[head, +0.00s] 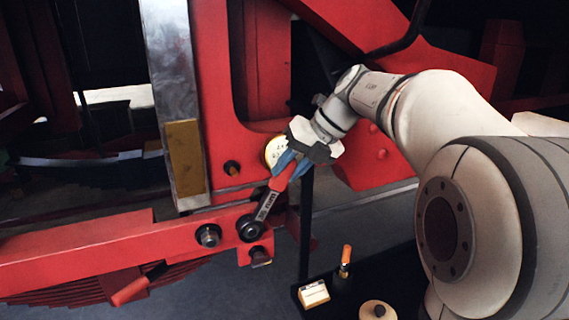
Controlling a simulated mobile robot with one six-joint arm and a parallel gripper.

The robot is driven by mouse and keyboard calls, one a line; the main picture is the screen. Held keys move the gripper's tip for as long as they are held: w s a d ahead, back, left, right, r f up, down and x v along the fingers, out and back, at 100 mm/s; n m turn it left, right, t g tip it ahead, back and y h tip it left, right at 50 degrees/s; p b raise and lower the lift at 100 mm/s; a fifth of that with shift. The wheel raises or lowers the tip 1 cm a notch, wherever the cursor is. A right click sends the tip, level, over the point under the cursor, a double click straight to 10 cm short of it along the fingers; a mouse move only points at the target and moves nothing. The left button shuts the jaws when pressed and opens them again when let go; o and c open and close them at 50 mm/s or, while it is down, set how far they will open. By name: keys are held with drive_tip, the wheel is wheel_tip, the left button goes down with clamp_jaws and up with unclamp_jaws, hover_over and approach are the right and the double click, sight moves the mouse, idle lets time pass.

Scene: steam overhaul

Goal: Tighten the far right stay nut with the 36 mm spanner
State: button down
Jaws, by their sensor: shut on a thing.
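My gripper (291,164), with blue fingers, is shut on the red handle of the 36 mm spanner (267,205). The spanner slants down to the left, its "36 mm" marking showing on the grey shank. Its dark ring end lies over the right stay nut (250,229) on the red beam. The nut shows only as a dark centre inside the ring, and I cannot tell how deep the ring sits on it. Another stay nut (208,236), bare and metallic, is to the left on the same beam.
The red beam (100,250) runs across the lower left. A bolt (261,257) pokes out just below the ring end, another (232,168) above. A steel bar (173,75) stands upright at left. A dark bench (390,270) at lower right holds a label block (313,294) and an orange-topped item (346,260).

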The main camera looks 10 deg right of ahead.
drive_tip(key=shift+d, duration=0.1)
drive_tip(key=shift+w+d+f+y, duration=0.3)
drive_tip(key=shift+d+f+y, duration=0.3)
drive_tip(key=shift+d+y, duration=0.15)
drive_tip(key=shift+p, duration=0.3)
drive_tip(key=shift+w+d+f+m+g+y, duration=0.2)
drive_tip(key=shift+d+f+m+g+y, duration=0.1)
drive_tip(key=shift+d+f+y, duration=0.45)
drive_tip(key=shift+d, duration=0.1)
drive_tip(key=shift+w+d+f+y, duration=0.25)
drive_tip(key=shift+d+f+y, duration=0.4)
drive_tip(key=shift+f, duration=0.2)
